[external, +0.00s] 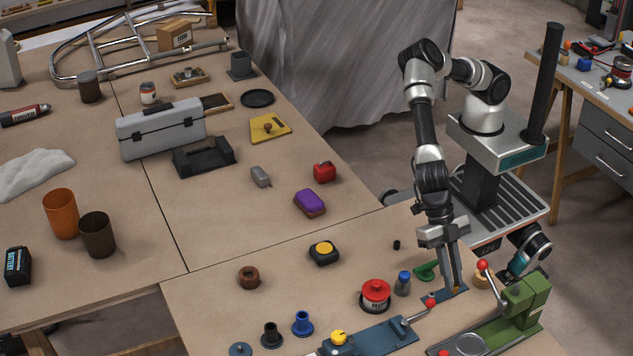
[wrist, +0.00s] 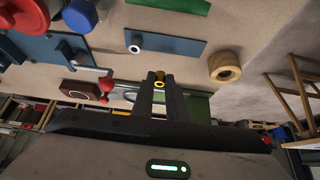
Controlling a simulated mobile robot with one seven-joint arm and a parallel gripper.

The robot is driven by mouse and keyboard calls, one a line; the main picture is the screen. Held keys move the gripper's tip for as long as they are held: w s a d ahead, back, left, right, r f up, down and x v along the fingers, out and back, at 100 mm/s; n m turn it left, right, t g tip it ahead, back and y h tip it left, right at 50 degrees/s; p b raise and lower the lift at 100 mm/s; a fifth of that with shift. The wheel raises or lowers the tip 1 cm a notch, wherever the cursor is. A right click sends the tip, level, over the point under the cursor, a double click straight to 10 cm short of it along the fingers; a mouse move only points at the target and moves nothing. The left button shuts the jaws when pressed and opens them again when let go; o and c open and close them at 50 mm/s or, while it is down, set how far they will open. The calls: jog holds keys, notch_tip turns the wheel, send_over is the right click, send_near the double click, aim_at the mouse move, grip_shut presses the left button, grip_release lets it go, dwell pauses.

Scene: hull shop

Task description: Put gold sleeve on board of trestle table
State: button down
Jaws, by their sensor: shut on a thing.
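My gripper (external: 454,284) points down over the right side of the near wooden table top (external: 205,300). It is shut on a small gold sleeve (wrist: 159,79), seen between the fingertips (wrist: 159,88) in the wrist view. In the external view the sleeve is mostly hidden by the fingers. A flat blue plate (external: 436,299) lies on the table by the fingertips; it also shows in the wrist view (wrist: 180,45), with a small dark ringed part at its end. I cannot tell how far the sleeve is above the surface.
A green clamp fixture (external: 520,303) with a red-knobbed lever stands right of my gripper. A tan ring (external: 481,276) lies behind it. Bare board lies around the brown ring (external: 248,278).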

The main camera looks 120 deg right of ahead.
jog(key=shift+f, duration=1.9)
jog(key=shift+b, duration=0.3)
jog(key=c, duration=1.7)
grip_release()
jog(key=shift+f, duration=0.1)
jog(key=shift+c, duration=0.2)
jog(key=shift+d+r, duration=0.15)
jog(key=shift+r, duration=0.25)
jog(key=p+v, duration=0.2)
jog(key=v, duration=0.9)
jog(key=shift+r, duration=0.2)
jog(key=shift+d, duration=0.1)
